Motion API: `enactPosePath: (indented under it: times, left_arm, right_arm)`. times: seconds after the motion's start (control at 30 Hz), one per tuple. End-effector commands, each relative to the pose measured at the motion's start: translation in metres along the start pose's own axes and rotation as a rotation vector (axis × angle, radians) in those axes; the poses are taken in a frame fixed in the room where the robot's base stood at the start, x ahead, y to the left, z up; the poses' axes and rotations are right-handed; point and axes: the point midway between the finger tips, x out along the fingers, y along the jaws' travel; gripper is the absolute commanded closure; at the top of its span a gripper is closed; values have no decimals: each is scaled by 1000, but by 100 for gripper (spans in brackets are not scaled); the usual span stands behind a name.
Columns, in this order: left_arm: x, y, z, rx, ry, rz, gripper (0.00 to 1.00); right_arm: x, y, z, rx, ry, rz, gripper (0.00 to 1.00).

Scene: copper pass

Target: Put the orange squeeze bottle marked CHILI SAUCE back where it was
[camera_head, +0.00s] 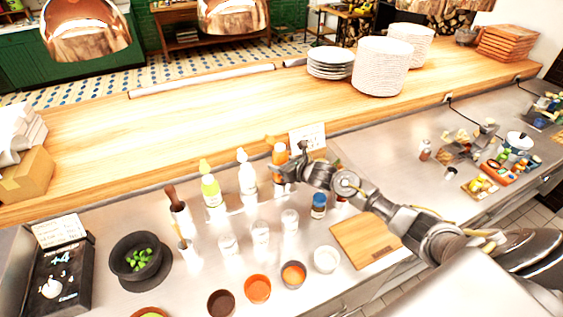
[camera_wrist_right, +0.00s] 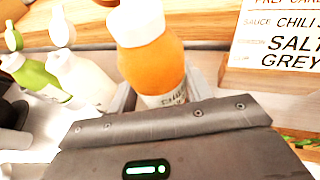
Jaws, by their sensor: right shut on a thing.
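The orange squeeze bottle (camera_head: 279,155) is at the right end of a row with a green bottle (camera_head: 211,190) and a white bottle (camera_head: 247,178), near the wooden ledge. My right gripper (camera_head: 283,175) is shut on it; in the right wrist view the orange bottle (camera_wrist_right: 153,68) is upright between the fingers, its label partly hidden. I cannot tell whether its base touches the surface. A prep card (camera_head: 307,138) stands just behind and right; it also shows in the right wrist view (camera_wrist_right: 282,45). My left gripper is not in view.
Several clear containers (camera_head: 261,236) and sauce bowls (camera_head: 257,289) stand in front of the row. A blue-capped jar (camera_head: 319,205) and a cutting board (camera_head: 364,240) are to the right. A dark mortar (camera_head: 135,257) is at left. Plate stacks (camera_head: 380,67) stand on the ledge.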

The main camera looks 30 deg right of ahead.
Motion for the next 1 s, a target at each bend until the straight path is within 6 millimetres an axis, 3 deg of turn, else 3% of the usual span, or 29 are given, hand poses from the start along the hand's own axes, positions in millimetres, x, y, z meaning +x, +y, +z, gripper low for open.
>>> enactPosePath:
  times: [0.3,0.33,0.5,0.77,0.9,1.0]
  left_arm:
    - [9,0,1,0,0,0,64]
    - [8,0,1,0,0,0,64]
    - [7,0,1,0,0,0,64]
    - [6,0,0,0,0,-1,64]
    - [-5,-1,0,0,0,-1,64]
    - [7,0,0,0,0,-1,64]
  right_arm:
    - [3,0,-5,-2,-2,0,62]
    - [2,0,-5,-2,0,0,47]
    - [2,0,-5,-1,0,0,28]
    - [2,0,-4,0,1,0,28]
    - [-2,0,5,1,1,0,28]
    - [-15,-1,-3,-3,1,-1,28]
